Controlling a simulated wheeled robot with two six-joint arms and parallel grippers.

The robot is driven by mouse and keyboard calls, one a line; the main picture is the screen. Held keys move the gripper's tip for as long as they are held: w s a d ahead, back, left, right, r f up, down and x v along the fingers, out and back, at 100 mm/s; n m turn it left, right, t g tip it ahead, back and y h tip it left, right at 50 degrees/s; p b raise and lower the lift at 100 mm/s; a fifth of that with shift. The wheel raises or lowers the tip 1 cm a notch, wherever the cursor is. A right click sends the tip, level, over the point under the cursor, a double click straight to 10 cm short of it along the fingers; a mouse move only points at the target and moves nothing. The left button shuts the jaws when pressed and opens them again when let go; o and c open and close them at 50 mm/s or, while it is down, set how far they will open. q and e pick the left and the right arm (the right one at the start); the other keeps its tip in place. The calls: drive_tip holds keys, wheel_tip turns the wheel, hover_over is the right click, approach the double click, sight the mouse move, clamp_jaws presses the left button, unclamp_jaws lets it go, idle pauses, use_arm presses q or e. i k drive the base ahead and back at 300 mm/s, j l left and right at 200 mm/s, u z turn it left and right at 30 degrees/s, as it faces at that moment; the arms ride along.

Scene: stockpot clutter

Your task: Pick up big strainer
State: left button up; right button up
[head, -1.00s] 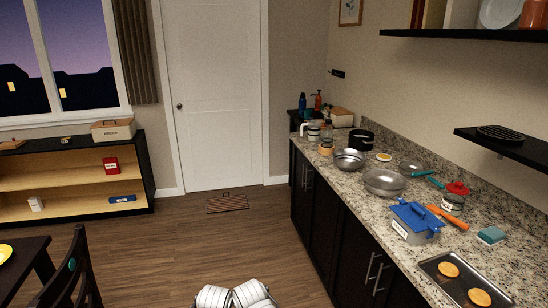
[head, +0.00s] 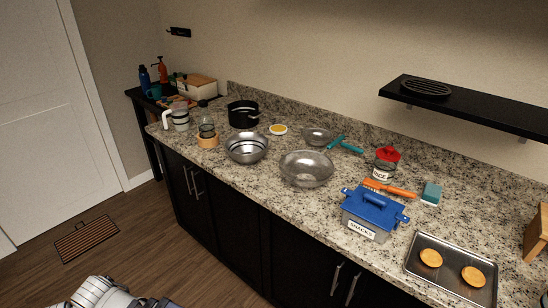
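A wide, grey, see-through mesh-like bowl (head: 307,170), which looks like the big strainer, sits on the granite counter in the middle of the head view. A smaller mesh-like bowl (head: 317,135) lies behind it, close to a teal-handled tool (head: 345,145). A shiny metal bowl (head: 246,149) stands to its left. Neither gripper shows; only part of my own white and grey arm is visible at the bottom left, well short of the counter.
The counter (head: 225,172) also holds a blue-lidded snack box (head: 374,212) right of the big bowl, an orange-handled tool (head: 390,188), a red-lidded jar (head: 386,162), a baking tray (head: 450,268) and a black pot (head: 242,113). A black shelf (head: 480,105) overhangs the right side.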

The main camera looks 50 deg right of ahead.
sight(293, 163)
drive_tip(key=i+u, duration=0.3)
drive_tip(key=i, duration=0.25)
drive_tip(key=i+u, duration=0.3)
drive_tip(key=i, duration=0.3)
drive_tip(key=i+l+u, duration=0.25)
drive_tip(key=i, duration=0.3)
drive_tip(key=i+j+z, duration=0.2)
drive_tip(key=i, duration=0.2)
drive_tip(key=l+z, duration=0.1)
drive_tip(key=z, duration=3.85)
